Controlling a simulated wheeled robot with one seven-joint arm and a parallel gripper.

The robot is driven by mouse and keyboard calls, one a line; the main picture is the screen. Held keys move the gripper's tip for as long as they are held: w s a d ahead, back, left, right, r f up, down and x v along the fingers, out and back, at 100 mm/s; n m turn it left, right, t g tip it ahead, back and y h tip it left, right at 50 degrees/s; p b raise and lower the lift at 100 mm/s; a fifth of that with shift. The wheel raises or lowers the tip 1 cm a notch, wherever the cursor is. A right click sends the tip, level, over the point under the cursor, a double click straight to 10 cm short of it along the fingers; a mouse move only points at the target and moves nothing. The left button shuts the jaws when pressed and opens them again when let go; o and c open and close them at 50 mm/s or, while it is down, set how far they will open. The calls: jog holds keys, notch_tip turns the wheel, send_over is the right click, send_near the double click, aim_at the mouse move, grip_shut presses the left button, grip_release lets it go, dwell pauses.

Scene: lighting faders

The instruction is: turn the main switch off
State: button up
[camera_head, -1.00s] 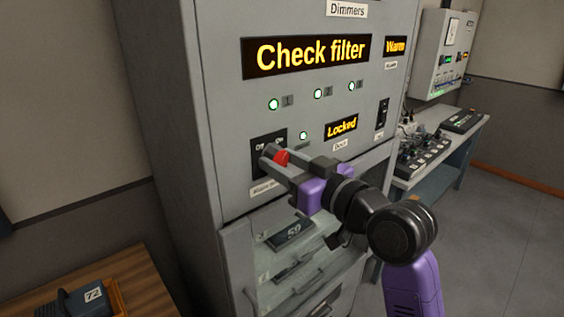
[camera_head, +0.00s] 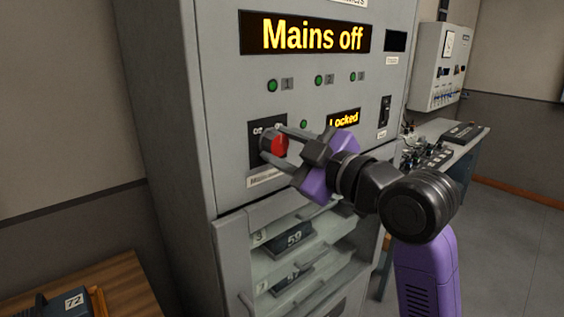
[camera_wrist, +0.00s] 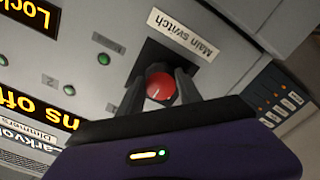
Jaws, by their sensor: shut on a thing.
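The main switch is a red rotary knob (camera_head: 279,146) on a dark plate (camera_head: 257,133) low on the grey cabinet's front. In the wrist view the red knob (camera_wrist: 160,87) sits between my two fingers, below its "Main switch" label (camera_wrist: 184,36). My gripper (camera_head: 276,146) is shut on the knob and looks tilted around it. The fingers hide part of the plate's markings. The large display (camera_head: 305,33) reads "Mains off".
A smaller display (camera_head: 343,119) reads "Locked". Below is a glass-fronted bay with numbered modules (camera_head: 293,238). A desk with a control panel (camera_head: 428,155) stands at right, and a wooden table (camera_head: 120,285) at lower left.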

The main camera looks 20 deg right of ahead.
jog(key=n+b, duration=0.4)
jog(key=n, duration=0.1)
jog(key=shift+f+n+b, duration=0.2)
jog(key=shift+n+b, duration=0.1)
jog(key=shift+b, duration=0.05)
jog(key=shift+r+n+b, duration=0.15)
jog(key=shift+n+b, duration=1.25)
jog(key=shift+n, duration=0.5)
jog(key=o, duration=1.4)
jog(key=shift+r, duration=0.1)
jog(key=shift+c, duration=0.2)
jog(key=v, duration=0.8)
jog(key=shift+b, duration=0.45)
